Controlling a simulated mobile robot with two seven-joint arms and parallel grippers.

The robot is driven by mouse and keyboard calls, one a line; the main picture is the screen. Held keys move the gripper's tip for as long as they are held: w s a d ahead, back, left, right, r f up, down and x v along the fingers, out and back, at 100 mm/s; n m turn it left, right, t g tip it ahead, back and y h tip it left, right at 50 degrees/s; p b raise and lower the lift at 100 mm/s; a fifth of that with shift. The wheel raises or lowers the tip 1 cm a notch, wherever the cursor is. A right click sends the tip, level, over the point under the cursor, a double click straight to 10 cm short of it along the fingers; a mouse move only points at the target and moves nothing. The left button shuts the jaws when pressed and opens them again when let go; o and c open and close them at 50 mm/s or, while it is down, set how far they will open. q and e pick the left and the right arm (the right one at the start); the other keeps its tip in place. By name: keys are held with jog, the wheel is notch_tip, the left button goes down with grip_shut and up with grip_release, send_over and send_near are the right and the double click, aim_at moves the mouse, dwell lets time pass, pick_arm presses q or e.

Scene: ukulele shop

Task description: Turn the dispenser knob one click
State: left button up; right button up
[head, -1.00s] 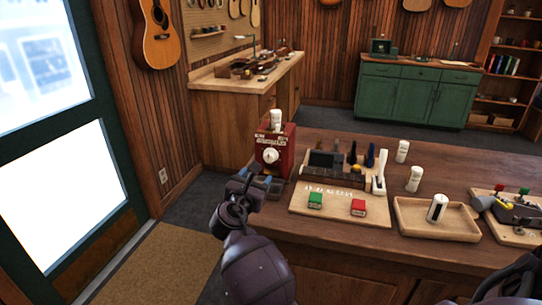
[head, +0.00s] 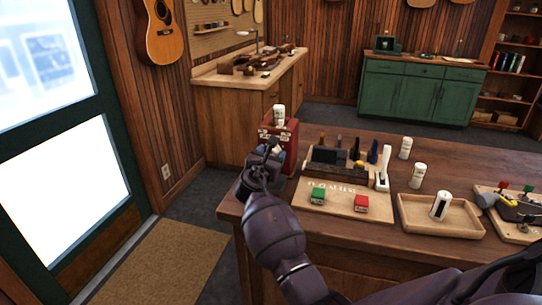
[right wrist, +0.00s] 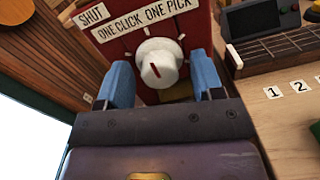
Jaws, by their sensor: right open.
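The red dispenser (head: 291,140) stands at the left end of the wooden counter. A white canister shows at its top. In the right wrist view the dispenser's red front (right wrist: 180,25) carries labels reading "SHUT" and "ONE CLICK ONE PICK". Its round white knob (right wrist: 165,58) has a short red line on its face, and white ticks surround it. My right gripper (right wrist: 163,80) is open, with its blue fingers on either side of the knob; contact is not clear. In the head view my right gripper (head: 268,150) hides the knob. My left gripper is not in view.
A wooden tray (head: 462,228) and white bottles stand further right. The door (head: 60,150) is at left.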

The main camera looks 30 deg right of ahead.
jog(key=c, duration=0.9)
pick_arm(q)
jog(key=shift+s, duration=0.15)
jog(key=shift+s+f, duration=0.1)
